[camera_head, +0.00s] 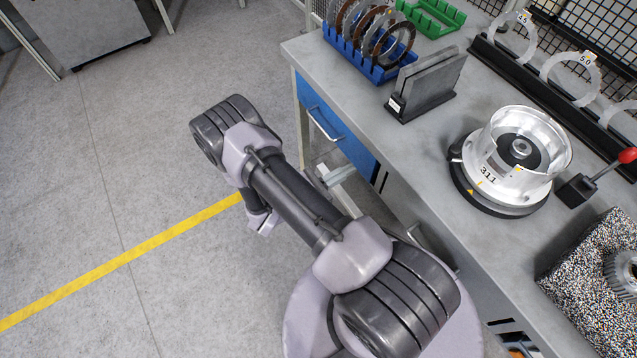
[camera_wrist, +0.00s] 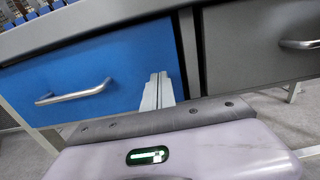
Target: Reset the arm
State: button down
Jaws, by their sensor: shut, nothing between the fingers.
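My gripper (camera_wrist: 159,80) shows in the wrist view as two pale fingers closed together, with nothing held between them. In the head view my arm (camera_head: 290,195) is folded beside the bench, over the floor. The wrist end is largely hidden behind my own arm links there. The blue drawer (camera_head: 335,128) with its bar handle also shows beside the arm.
The workbench (camera_head: 415,150) fills the right side. It bears a blue rack (camera_head: 375,72) of rings, a grey block holder (camera_head: 425,85), a metal clutch housing (camera_head: 530,150) marked 311, a red-knobbed lever (camera_head: 627,155) and a speckled block (camera_head: 590,285). Open floor lies left, with a yellow line (camera_head: 120,260).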

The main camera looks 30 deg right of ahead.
jog(key=a+p, duration=0.2)
jog(key=a, duration=0.8)
jog(key=s+a+r+m+t+y, duration=0.1)
jog(key=s+a+r+m+y, duration=0.2)
jog(key=r, duration=0.9)
jog(key=s+a+r+m+t+y, duration=0.2)
jog(key=s+a+r+m+y, duration=0.2)
jog(key=r+m+y, duration=0.6)
jog(key=s+a+r+m+t+y, duration=0.2)
jog(key=r+m+y, duration=0.5)
jog(key=r, duration=0.6)
jog(key=s+a+m, duration=0.1)
jog(key=a+m, duration=0.1)
jog(key=shift+s+a+r+m, duration=0.2)
jog(key=shift+a+r+m, duration=0.1)
jog(key=shift+a, duration=0.1)
